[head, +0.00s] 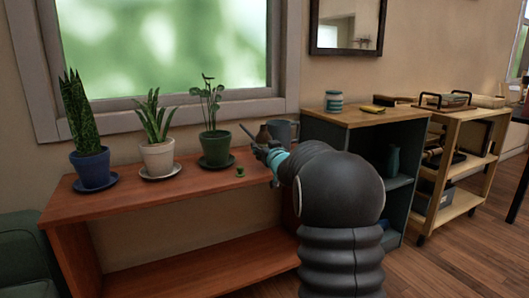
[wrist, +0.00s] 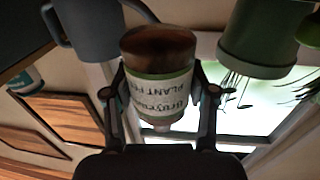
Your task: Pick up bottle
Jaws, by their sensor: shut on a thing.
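A brown bottle with a white and green label (wrist: 160,88) is between the two fingers of my gripper (wrist: 158,75) in the wrist view, where the scene appears upside down. Both fingers press on its sides. The label reads partly as plant food. In the head view the bottle (head: 263,134) shows only as a small brown shape by my gripper (head: 262,148), above the reddish wooden shelf (head: 200,190). My arm hides much of this area. I cannot tell whether the bottle touches the shelf top.
A grey mug-like vessel (head: 283,131) stands close behind, right of the bottle. Left are a green pot (head: 215,150), a white pot (head: 158,158) and a blue pot (head: 92,168) with plants. A small green item (head: 240,172) lies in front. A dark cabinet (head: 345,130) adjoins at right.

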